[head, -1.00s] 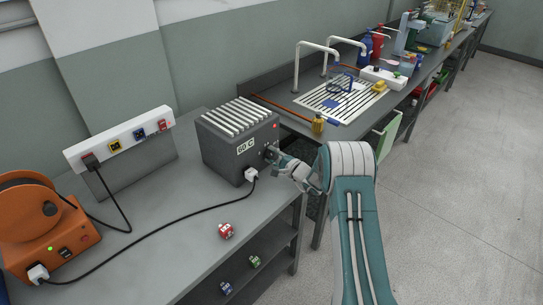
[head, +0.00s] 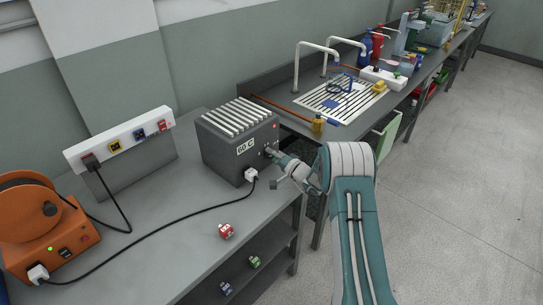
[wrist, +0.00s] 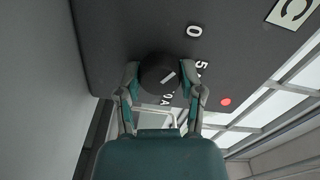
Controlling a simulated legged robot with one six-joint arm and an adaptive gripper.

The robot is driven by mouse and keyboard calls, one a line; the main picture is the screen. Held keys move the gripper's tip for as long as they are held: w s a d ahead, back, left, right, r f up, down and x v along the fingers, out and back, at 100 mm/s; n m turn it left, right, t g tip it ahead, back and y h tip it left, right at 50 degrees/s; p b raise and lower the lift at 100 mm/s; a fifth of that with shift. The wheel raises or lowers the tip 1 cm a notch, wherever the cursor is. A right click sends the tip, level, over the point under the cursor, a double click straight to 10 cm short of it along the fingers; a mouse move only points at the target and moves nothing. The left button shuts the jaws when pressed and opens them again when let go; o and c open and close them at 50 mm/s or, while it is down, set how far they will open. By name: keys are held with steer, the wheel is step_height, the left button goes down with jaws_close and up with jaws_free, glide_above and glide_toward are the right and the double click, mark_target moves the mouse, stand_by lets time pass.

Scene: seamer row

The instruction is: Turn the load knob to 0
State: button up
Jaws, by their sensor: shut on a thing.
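The load knob (wrist: 158,74) is a round black knob with a white pointer line on the dark grey box (head: 228,160) marked 60 C. In the wrist view, a white 0 (wrist: 193,31), a 5 and a partly hidden 10A stand around it. The pointer line slants to the upper right, roughly toward the 5 side, away from the 0. My gripper (wrist: 160,82) has one finger on each side of the knob and is shut on it.
A white plug (head: 251,175) with a black cable sits at the box's front. A red light (wrist: 225,102) is near the knob. An orange machine (head: 45,225) and a socket strip (head: 120,140) stand left. A red block (head: 226,231) lies at the bench edge.

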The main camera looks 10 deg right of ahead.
steer(key=shift+s+a+f, duration=0.15)
steer(key=shift+f, duration=0.25)
steer(key=o, duration=1)
steer(key=shift+o, duration=0.8)
steer(key=shift+r, duration=0.15)
steer(key=shift+r, duration=0.1)
steer(key=shift+s+d, duration=0.15)
steer(key=shift+d, duration=0.1)
steer(key=v, duration=1.1)
steer(key=shift+s, duration=0.15)
